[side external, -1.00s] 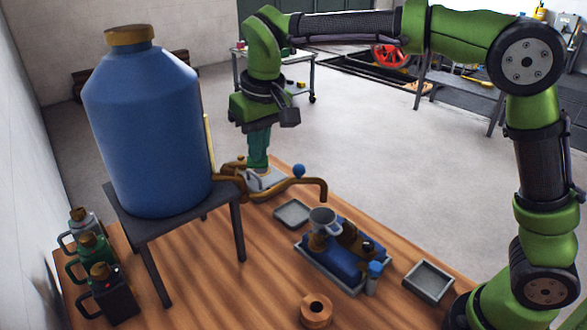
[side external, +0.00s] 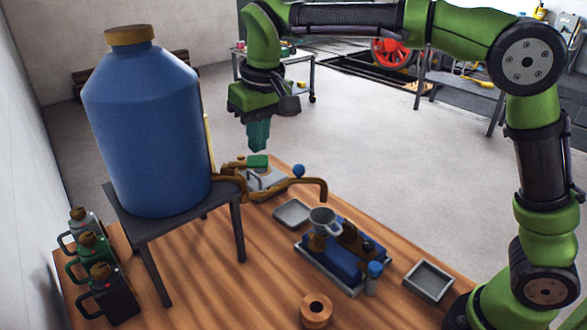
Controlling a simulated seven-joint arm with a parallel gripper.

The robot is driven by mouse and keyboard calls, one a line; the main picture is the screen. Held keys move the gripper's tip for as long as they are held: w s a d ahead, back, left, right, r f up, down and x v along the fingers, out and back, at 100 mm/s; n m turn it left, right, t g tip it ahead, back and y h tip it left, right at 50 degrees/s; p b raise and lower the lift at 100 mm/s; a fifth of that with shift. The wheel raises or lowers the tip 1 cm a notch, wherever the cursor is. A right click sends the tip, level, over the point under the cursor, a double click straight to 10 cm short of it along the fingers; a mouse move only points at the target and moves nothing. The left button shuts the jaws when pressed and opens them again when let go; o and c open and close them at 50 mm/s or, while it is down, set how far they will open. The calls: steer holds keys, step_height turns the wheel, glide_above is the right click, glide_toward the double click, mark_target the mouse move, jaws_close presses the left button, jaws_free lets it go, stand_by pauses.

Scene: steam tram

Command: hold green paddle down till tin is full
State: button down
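The green paddle (side external: 257,161) sits on a pale base behind the brass pipe, uncovered. A grey metal cup, seemingly the tin (side external: 323,222), stands under the mouth of the brass spout (side external: 322,190), at the blue model tram (side external: 338,262). The fill level inside the cup cannot be made out, and no stream shows at the spout.
A large blue tank (side external: 150,135) stands on a dark stand (side external: 165,232) at left. Several capped cans (side external: 100,290) line the left table edge. Two shallow trays (side external: 430,281) (side external: 292,213) and a wooden ring (side external: 316,310) lie on the wooden table.

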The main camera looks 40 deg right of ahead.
steer(key=shift+r, duration=0.1)
steer(key=shift+r, duration=2.9)
steer(key=shift+w, duration=0.1)
step_height(320, 180, down, 3)
steer(key=shift+r, duration=0.2)
steer(key=s+d+f+m+t+y, duration=0.1)
steer(key=s+d+f+m+t, duration=0.1)
steer(key=s+d, duration=0.4)
steer(key=s+d+f+m+t+y, duration=0.1)
steer(key=s+d, duration=0.6)
steer(key=s, duration=0.8)
step_height(320, 180, down, 4)
steer(key=shift+s+d+r+m+t, duration=0.15)
steer(key=shift+s+d+m+t, duration=0.25)
steer(key=shift+t, duration=0.6)
steer(key=c, duration=1.8)
jaws_free()
steer(key=shift+w+a, duration=0.1)
steer(key=shift+a, duration=0.1)
